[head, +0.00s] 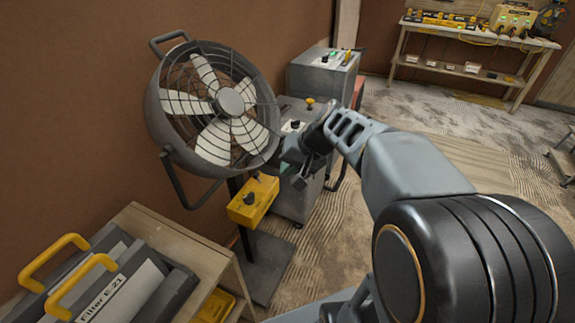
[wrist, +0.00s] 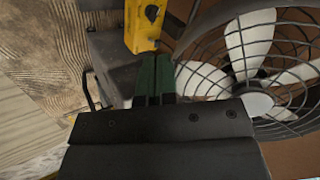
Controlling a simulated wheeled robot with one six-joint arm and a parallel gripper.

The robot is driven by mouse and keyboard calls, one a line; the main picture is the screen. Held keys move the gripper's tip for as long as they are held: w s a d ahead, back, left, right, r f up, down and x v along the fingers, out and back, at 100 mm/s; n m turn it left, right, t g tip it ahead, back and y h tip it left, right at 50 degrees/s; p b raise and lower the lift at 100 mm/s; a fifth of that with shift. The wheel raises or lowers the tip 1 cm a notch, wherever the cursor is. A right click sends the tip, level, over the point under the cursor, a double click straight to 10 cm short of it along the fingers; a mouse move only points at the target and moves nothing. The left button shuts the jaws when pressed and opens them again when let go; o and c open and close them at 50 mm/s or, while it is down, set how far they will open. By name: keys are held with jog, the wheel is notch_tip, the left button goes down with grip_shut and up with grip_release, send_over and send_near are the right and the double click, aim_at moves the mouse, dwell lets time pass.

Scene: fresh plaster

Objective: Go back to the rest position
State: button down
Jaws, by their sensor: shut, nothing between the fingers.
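My gripper (head: 303,174) is at the end of my outstretched arm in the head view, just right of the large fan (head: 231,101). In the wrist view my gripper (wrist: 154,66) shows two dark green fingers close together, with nothing between them. A yellow control box (head: 252,200) with a black knob stands on a post below and left of the gripper. In the wrist view the yellow box (wrist: 144,25) lies beyond the fingertips, and the fan (wrist: 262,65) fills the right side. The gripper appears apart from both.
A grey cabinet (head: 323,76) stands behind the gripper. A wooden stand (head: 168,232) at lower left bears filter cases with yellow handles (head: 54,262). A workbench (head: 469,38) with yellow tools is at the back right. The plaster-marked floor (head: 440,115) between is mostly free.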

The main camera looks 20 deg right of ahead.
jog(key=shift+d, duration=0.1)
jog(key=s+r+n+h+p, duration=0.2)
jog(key=s+p, duration=0.2)
jog(key=s, duration=0.1)
jog(key=s+a+r+n+h+p, duration=0.1)
jog(key=s+n+h+p, duration=0.1)
jog(key=s, duration=0.4)
jog(key=shift+s+r+g+h+p, duration=0.35)
jog(key=shift+h+p, duration=0.25)
jog(key=shift+p, duration=0.5)
jog(key=shift+s+a, duration=0.1)
